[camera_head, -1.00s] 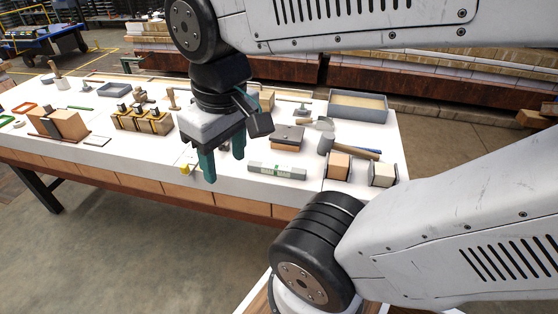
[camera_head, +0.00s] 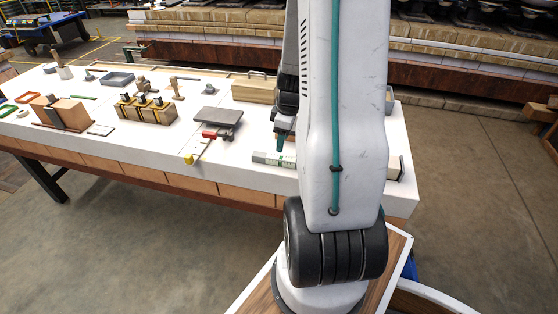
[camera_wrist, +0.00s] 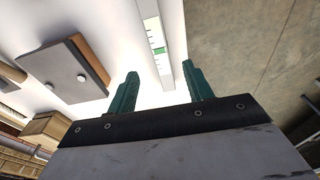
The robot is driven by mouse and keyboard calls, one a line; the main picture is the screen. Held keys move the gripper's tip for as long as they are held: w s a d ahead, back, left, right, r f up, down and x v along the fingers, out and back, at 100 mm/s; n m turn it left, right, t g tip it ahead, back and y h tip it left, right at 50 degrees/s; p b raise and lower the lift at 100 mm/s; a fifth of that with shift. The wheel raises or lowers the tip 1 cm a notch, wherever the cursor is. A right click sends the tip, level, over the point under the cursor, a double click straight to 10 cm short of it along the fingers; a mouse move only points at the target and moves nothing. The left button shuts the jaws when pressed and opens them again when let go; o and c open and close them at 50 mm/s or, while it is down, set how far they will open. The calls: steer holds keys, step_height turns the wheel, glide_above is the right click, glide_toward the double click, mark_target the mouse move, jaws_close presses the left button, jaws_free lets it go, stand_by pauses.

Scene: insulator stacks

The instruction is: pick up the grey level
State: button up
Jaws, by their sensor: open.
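The grey level (camera_head: 271,159) lies flat near the front edge of the white table, its right part hidden behind my arm in the head view. In the wrist view the level (camera_wrist: 154,38) runs from the top edge down between my fingertips' directions, with green vials showing. My gripper (camera_wrist: 160,78) is open and empty, its two teal fingers spread with the level's near end between them in the picture. In the head view a teal finger of my gripper (camera_head: 285,138) shows just above and right of the level's visible part. I cannot tell the height gap.
A grey float with a wooden part (camera_wrist: 62,70) lies left of the level in the wrist view. A red-handled tool (camera_head: 207,138) lies left of the level. The table's front edge (camera_wrist: 186,40) and the floor are close on the level's other side.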

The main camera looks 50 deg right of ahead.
mark_target(282, 158)
step_height(282, 158, down, 8)
steer(key=shift+w+f, duration=0.15)
stand_by(0.3)
jaws_close()
